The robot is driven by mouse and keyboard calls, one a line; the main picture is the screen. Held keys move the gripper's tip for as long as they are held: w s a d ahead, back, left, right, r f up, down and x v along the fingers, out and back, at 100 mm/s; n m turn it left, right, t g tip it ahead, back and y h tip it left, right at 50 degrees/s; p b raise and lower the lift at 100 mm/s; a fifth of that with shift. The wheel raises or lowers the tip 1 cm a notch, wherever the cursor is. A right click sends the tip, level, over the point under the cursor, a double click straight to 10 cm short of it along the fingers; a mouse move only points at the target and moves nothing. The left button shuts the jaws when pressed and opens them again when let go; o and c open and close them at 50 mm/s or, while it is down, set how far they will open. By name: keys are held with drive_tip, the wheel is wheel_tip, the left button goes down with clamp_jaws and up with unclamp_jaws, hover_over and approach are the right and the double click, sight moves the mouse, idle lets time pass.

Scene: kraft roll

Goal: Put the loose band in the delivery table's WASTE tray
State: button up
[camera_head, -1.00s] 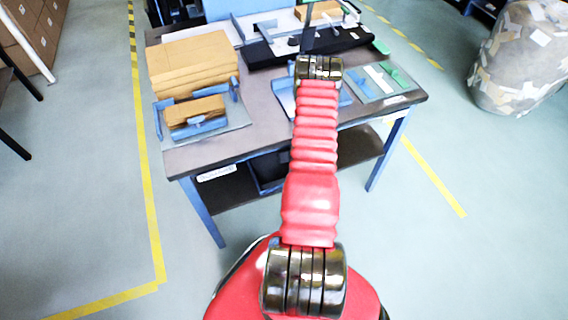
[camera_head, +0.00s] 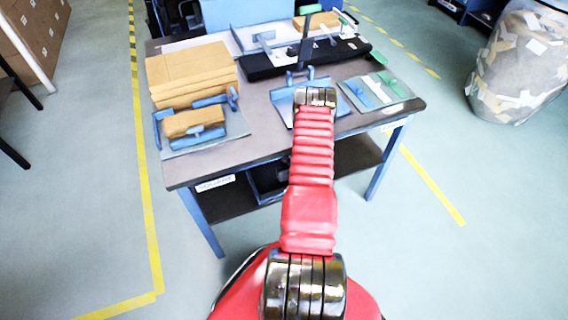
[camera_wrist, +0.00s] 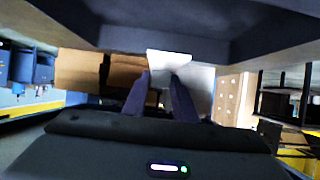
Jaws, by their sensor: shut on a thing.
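My gripper shows in the wrist view (camera_wrist: 160,75) as two dark fingers with a narrow gap. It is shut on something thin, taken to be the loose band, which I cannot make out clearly. In the head view my red arm hides most of the gripper's surroundings; it reaches over the delivery table (camera_head: 240,140). A blue tray (camera_head: 283,102) lies partly behind the arm's end. I cannot read a WASTE label on it.
A stack of brown kraft sheets (camera_head: 190,70) and a blue-clamped block (camera_head: 195,122) stand on the table's left. A board with blue, white and green strips (camera_head: 375,90) lies right. A dark bar (camera_head: 345,52) crosses the back. A large scrap-filled bag (camera_head: 520,65) stands far right.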

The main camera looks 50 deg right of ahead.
drive_tip(key=shift+f, duration=2)
drive_tip(key=shift+f, duration=0.65)
drive_tip(key=o, duration=1)
drive_tip(key=shift+r, duration=0.1)
drive_tip(key=shift+r, duration=0.45)
drive_tip(key=v, duration=1.2)
drive_tip(key=shift+r, duration=0.1)
